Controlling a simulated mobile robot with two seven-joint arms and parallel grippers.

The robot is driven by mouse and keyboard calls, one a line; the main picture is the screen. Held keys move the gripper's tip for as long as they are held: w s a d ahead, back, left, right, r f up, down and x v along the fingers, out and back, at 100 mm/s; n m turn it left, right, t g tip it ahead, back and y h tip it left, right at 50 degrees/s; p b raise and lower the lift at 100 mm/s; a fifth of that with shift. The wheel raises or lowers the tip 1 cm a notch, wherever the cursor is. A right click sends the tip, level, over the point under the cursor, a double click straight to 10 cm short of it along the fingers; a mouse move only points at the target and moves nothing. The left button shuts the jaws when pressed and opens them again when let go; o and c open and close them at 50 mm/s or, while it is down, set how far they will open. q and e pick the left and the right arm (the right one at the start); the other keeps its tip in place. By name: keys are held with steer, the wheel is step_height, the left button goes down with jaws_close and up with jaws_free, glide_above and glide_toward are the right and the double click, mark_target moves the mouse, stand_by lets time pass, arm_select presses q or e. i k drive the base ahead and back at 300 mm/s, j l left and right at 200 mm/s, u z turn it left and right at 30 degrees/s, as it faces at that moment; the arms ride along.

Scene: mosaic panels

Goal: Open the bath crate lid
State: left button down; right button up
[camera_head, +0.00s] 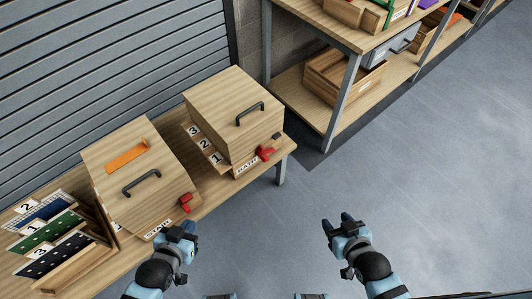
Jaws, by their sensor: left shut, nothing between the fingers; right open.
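The bath crate (243,162) is a pale wooden box on the right end of the bench, with a label on its front that seems to read BATH. Its wooden lid (215,97) lies shut on top and has a black bar handle (250,113). A red latch piece (265,153) sits at the front edge. My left gripper (187,228) is shut and empty, in front of the other crate and apart from the bath crate. My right gripper (345,219) is open and empty over the floor, right of the bench and apart from the crate.
A second crate (108,163), with an orange strip, black handle and red latch, stands left on the bench (218,190). Numbered panels (45,238) stand in a rack at far left. A shelf (318,105) with boxes stands behind right. Floor is clear at right.

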mark_target(235, 110)
steer(key=i+j+z, duration=0.2)
steer(key=z, duration=0.15)
steer(key=i+j+z, duration=0.1)
steer(key=j+z, duration=0.15)
steer(key=z, duration=0.15)
steer(key=i+j+z, duration=0.15)
steer(key=j+z, duration=0.2)
